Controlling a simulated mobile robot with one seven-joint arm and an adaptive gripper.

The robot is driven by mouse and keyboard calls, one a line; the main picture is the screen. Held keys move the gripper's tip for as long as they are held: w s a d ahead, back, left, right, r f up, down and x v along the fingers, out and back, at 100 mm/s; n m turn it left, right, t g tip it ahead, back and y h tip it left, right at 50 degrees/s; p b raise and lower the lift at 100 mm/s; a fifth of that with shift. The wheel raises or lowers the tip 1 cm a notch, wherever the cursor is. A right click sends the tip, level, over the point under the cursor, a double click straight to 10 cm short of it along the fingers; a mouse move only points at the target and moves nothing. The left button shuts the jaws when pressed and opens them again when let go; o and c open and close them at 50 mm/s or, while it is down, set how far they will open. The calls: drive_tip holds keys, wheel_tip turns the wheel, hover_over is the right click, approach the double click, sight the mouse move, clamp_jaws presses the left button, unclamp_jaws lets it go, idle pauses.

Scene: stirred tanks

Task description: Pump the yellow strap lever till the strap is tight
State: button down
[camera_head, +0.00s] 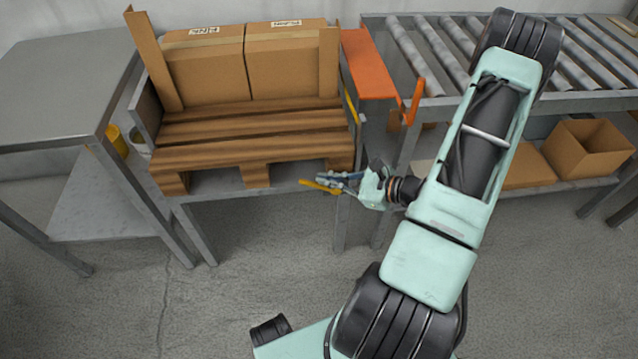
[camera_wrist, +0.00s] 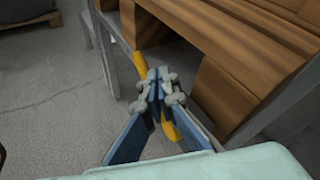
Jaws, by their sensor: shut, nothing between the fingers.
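The yellow strap lever (camera_head: 318,187) is at the front right edge of the pallet bench, below the pallet. In the wrist view the lever (camera_wrist: 140,64) runs up past my fingertips, and another yellow part shows below them. My gripper (camera_head: 324,178) is at the lever; its blue fingers are shut with nothing between them. In the wrist view my gripper (camera_wrist: 157,79) overlaps the lever and hides its middle. I cannot tell whether they touch. A thin yellow strip (camera_head: 350,105) shows beside the pallet; I cannot tell how tight any strap is.
The wooden pallet (camera_head: 245,133) bears two cardboard boxes (camera_head: 206,70). An orange plate (camera_head: 368,63) and an orange handle (camera_head: 414,101) are right of it, by a roller conveyor (camera_head: 445,55). A grey table (camera_head: 60,85) stands left. The floor in front is clear.

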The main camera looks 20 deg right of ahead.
drive_tip(key=shift+w+a+f+b, duration=0.1)
drive_tip(key=shift+a+f+b, duration=0.35)
drive_tip(key=shift+f+b, duration=0.3)
drive_tip(key=shift+w+a+f+b, duration=0.15)
drive_tip(key=shift+a+f+b, duration=0.45)
drive_tip(key=shift+f, duration=0.25)
drive_tip(key=shift+w+a+f+b, duration=0.1)
drive_tip(key=shift+a+f+b, duration=0.25)
drive_tip(key=shift+f+b, duration=0.45)
idle(2.2)
drive_tip(key=shift+r, duration=0.1)
drive_tip(key=shift+s+d+r+p, duration=0.15)
drive_tip(key=shift+d+r+p, duration=0.45)
drive_tip(key=shift+r, duration=0.3)
drive_tip(key=shift+s+d+r+p, duration=0.1)
drive_tip(key=shift+d+r+p, duration=0.45)
drive_tip(key=shift+r+p, duration=0.3)
drive_tip(key=shift+s+d+r+p, duration=0.15)
drive_tip(key=shift+d+r+p, duration=0.4)
drive_tip(key=shift+r, duration=0.4)
drive_tip(key=shift+r, duration=0.1)
drive_tip(key=shift+s+d+r+p, duration=0.1)
drive_tip(key=shift+d+r+p, duration=0.35)
drive_tip(key=shift+r, duration=0.25)
drive_tip(key=shift+s+d+r+p, duration=0.15)
drive_tip(key=shift+d+r+p, duration=0.2)
drive_tip(key=shift+r+p, duration=0.3)
drive_tip(key=shift+s+d+r+p, duration=0.1)
drive_tip(key=shift+d+r+p, duration=0.35)
drive_tip(key=shift+r, duration=0.25)
